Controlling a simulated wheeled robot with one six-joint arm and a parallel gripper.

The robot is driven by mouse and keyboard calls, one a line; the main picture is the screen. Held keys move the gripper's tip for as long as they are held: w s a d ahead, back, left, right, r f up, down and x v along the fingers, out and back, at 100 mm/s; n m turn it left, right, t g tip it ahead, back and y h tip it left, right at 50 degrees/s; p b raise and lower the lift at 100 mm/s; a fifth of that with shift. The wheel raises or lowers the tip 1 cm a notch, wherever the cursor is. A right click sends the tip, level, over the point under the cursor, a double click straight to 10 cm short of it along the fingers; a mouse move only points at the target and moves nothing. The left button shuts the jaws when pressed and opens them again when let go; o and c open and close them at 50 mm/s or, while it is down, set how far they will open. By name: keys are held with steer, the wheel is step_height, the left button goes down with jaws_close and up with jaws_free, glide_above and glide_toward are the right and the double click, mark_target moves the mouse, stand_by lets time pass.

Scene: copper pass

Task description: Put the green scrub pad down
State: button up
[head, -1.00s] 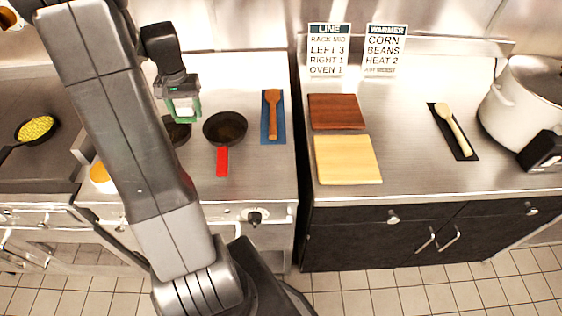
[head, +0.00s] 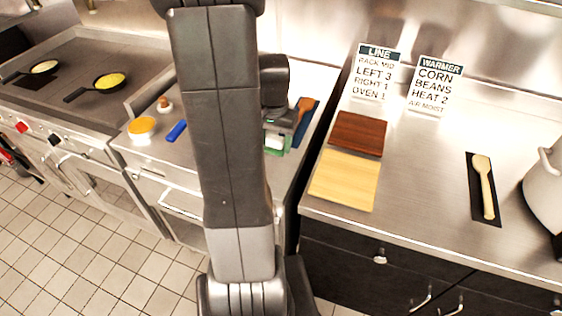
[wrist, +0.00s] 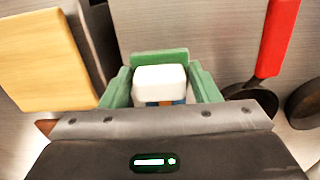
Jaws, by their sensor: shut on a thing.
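My gripper (wrist: 160,88) is shut on the green scrub pad (wrist: 160,58), which shows with a white block between the green fingers in the wrist view. In the head view my gripper (head: 276,142) is partly hidden behind my arm, just right of it. It is held over the steel counter, near the wooden spatula (head: 302,107) on its blue mat (head: 305,128). A bit of the blue mat and spatula seems to show below the white block in the wrist view. Whether the pad touches anything below cannot be told.
A dark red board (head: 358,134) and a pale board (head: 344,180) lie right of the gap between counters. A pale spoon (head: 484,185) lies on a black mat. The right counter has free room.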

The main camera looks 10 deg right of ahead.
mark_target(275, 137)
steer(key=shift+f, duration=3.25)
steer(key=shift+f, duration=0.15)
steer(key=o, duration=0.9)
step_height(275, 137, up, 12)
steer(key=shift+r, duration=0.2)
steer(key=shift+f, duration=0.1)
